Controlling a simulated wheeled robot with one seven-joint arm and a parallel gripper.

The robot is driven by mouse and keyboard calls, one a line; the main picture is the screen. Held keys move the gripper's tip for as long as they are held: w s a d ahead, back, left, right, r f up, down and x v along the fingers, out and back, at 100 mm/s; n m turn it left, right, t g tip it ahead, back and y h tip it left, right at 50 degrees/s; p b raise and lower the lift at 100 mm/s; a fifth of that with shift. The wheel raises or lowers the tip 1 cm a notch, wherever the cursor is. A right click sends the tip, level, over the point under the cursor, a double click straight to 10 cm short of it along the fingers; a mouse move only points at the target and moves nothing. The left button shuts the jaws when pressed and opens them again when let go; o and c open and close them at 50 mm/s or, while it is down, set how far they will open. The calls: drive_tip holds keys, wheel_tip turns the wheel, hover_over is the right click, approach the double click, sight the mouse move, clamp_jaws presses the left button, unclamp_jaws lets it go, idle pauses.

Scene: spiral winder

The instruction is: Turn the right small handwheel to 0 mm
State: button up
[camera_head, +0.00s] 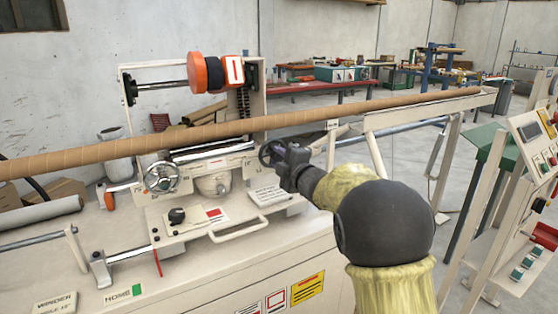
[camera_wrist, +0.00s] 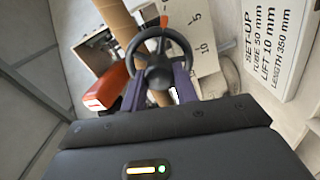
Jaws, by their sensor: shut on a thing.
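The right small handwheel (camera_wrist: 155,58) is dark, with a round rim, spokes and a central hub. In the wrist view it sits between the fingers of my gripper (camera_wrist: 158,88), which is shut on it. In the head view the wheel (camera_head: 267,153) is partly covered by my gripper (camera_head: 288,163), which reaches it from the right. A pale scale plate (camera_wrist: 203,50) beside the wheel shows 5 and 10. A small orange-red mark (camera_wrist: 164,20) shows at the wheel's top. The rest of the scale is hidden, so I cannot tell the exact reading.
A long brown tube (camera_head: 200,132) runs across the machine just above my gripper. A silver handwheel (camera_head: 161,177) stands to the left. The set-up plate (camera_wrist: 272,45) reads tube 50 mm, lift 10 mm, length 350 mm. A white bar handle (camera_head: 240,231) juts out in front.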

drive_tip(key=o, duration=1)
drive_tip(key=shift+c, duration=0.2)
drive_tip(key=v, duration=1.7)
drive_tip(key=shift+s, duration=0.2)
drive_tip(key=shift+d+f, duration=0.1)
drive_tip(key=shift+d, duration=0.1)
